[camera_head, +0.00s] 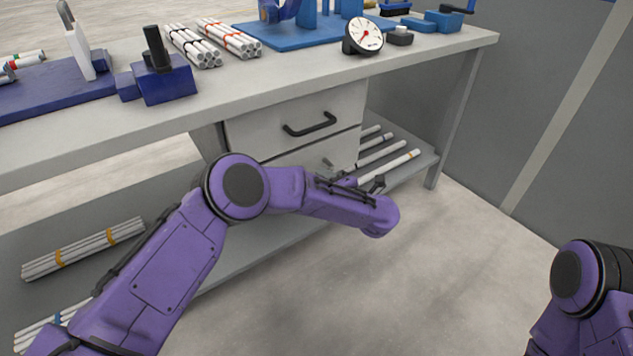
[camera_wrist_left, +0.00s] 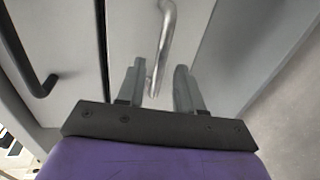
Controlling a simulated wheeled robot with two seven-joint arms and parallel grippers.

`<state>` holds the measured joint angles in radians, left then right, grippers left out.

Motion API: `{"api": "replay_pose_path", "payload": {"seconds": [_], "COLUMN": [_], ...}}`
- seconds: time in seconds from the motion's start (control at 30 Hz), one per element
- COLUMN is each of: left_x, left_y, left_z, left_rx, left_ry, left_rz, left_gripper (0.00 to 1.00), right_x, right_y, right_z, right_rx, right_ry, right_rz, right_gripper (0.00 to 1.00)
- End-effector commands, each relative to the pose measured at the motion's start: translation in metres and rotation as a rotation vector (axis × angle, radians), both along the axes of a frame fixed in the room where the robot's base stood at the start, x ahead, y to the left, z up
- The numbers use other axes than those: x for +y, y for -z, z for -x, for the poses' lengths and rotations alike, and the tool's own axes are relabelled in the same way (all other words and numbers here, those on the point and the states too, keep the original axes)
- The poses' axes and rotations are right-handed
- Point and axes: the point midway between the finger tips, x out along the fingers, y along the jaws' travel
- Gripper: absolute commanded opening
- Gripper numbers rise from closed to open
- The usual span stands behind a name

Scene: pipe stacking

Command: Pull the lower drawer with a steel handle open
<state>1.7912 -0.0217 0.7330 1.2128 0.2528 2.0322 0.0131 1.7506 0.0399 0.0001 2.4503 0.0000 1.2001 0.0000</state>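The lower drawer (camera_head: 343,148) sits under the upper drawer in the bench and looks flush with it, though my left arm covers much of its front. A bit of its steel handle (camera_head: 327,162) shows above my forearm. In the left wrist view the steel handle (camera_wrist_left: 165,45) stands out from the lower drawer front (camera_wrist_left: 130,35). My left gripper (camera_wrist_left: 158,88) is open, with its fingers on either side of the handle's near end. I cannot tell whether they touch it. My right gripper is out of view.
The upper drawer (camera_head: 290,119) has a black handle (camera_head: 309,124), also in the left wrist view (camera_wrist_left: 35,78). Pipes (camera_head: 388,166) lie on the lower shelf right of the drawers. The worktop (camera_head: 290,85) holds pipe bundles, a gauge (camera_head: 363,36) and blue fixtures. Floor (camera_head: 430,270) in front is clear.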

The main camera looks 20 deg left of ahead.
Motion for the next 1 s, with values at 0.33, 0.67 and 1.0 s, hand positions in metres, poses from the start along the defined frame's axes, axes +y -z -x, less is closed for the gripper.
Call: {"api": "replay_pose_path", "payload": {"seconds": [0.33, 0.67, 1.0], "left_x": [0.032, 0.033, 0.036], "left_y": [0.009, 0.009, 0.008], "left_z": [-0.025, -0.026, -0.024], "left_rx": [0.002, 0.002, 0.002], "left_ry": [0.003, 0.003, -0.011], "left_rz": [-0.002, -0.002, -0.002], "left_gripper": [0.36, 0.00, 0.00], "right_x": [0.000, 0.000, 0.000], "right_y": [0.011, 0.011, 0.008], "right_z": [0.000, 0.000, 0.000], "right_rx": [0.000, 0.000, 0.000], "right_ry": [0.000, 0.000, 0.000], "right_rz": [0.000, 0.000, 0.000], "right_gripper": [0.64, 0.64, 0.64]}}
